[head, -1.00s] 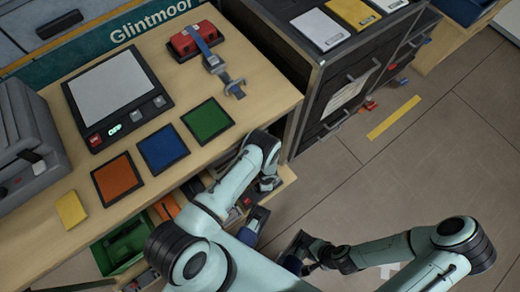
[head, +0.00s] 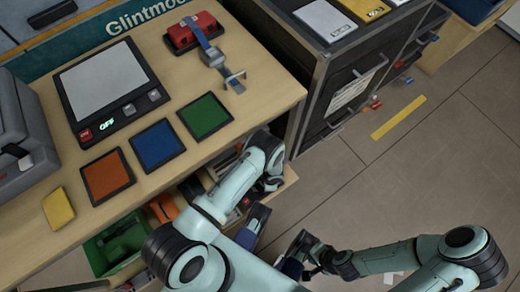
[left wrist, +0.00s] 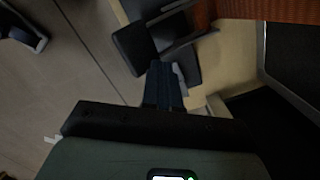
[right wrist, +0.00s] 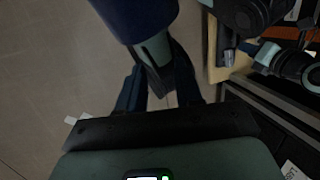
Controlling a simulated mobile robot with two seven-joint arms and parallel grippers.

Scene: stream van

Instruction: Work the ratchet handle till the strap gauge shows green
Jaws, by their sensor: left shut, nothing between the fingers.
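The ratchet (head: 212,57) is a grey metal buckle on a blue strap (head: 190,24) that runs over a red block (head: 181,40) on the bench top. Its grey handle (head: 235,80) sticks out toward the bench's right edge. I cannot make out a green mark on a strap gauge. My right gripper (head: 302,240) is off the bench over the floor, well below the ratchet in the head view; its fingers are apart in the right wrist view (right wrist: 158,90). My left gripper (left wrist: 165,82) is shut and empty, near the bench front, away from the ratchet.
A black-framed scale (head: 105,85) and orange, blue and green pads (head: 205,116) lie on the bench. A grey case (head: 25,135) stands at left. A dark drawer cabinet (head: 340,60) stands right of the ratchet. An open drawer and a green bin (head: 110,245) are below. The floor at right is mostly clear.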

